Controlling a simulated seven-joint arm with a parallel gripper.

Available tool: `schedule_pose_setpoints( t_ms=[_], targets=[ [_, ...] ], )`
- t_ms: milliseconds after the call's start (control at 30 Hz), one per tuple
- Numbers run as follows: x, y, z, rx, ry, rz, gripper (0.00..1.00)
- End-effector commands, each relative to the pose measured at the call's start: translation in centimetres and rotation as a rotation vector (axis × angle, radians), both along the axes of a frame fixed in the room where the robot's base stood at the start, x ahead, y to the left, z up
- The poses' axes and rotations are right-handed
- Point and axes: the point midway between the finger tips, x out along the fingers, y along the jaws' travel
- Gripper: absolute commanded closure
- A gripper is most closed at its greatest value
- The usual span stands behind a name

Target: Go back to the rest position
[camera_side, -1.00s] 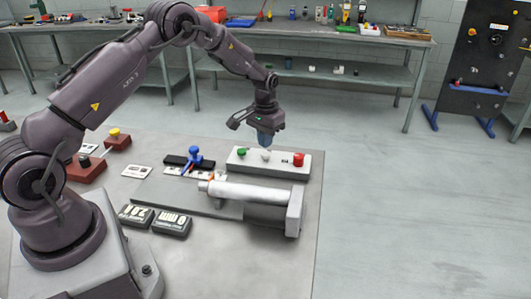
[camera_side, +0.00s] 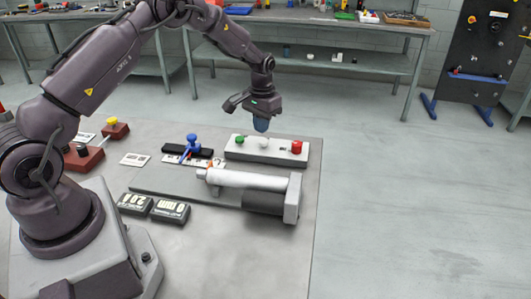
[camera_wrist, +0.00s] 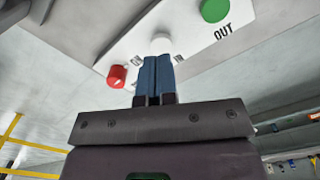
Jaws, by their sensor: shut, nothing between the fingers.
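My gripper (camera_side: 261,125) is shut and empty, with its blue fingers pointing down just above the pale button panel (camera_side: 240,151). In the wrist view its fingertips (camera_wrist: 156,60) are together, close to the white button (camera_wrist: 162,44) in the picture; a small gap seems to show in the side view. The panel carries a green button (camera_side: 239,139), the white button (camera_side: 263,142) and a red button (camera_side: 297,147). The word OUT is printed beside the green button (camera_wrist: 214,10) in the wrist view. The red button (camera_wrist: 117,76) also shows there.
In front of the panel lies a pale cylinder (camera_side: 246,180) with an end block (camera_side: 292,198) and a dark part (camera_side: 264,203) beneath. Two displays (camera_side: 170,212), a blue clamp-like piece (camera_side: 192,148) and a red box (camera_side: 86,157) stand to the left. Free floor lies right.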

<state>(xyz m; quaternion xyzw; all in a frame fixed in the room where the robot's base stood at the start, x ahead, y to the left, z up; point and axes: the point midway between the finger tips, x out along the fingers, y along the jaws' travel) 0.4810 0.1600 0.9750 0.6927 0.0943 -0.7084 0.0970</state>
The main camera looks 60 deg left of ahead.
Motion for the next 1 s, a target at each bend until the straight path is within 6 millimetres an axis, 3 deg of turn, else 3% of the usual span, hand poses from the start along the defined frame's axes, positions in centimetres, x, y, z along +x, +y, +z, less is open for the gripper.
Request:
schedule_pose_setpoints(
  t_ms=[67,133,367,600,800,1000],
  targets=[
    [-1.7,-0.6,-0.7,-0.014,0.045,0.006,1.0],
    [-3.1,-1.3,0.5,-0.02,0.06,0.006,1.0],
    [-7.4,-4.8,8.2,-0.011,0.034,-0.024,1.0],
    [-13.6,-9.0,16.1,0.012,-0.058,-0.08,1.0],
    [-19.6,-12.1,20.5,0.033,-0.164,-0.135,1.0],
    [-25.1,-14.3,22.9,0.051,-0.297,-0.193,1.0]
  ],
)
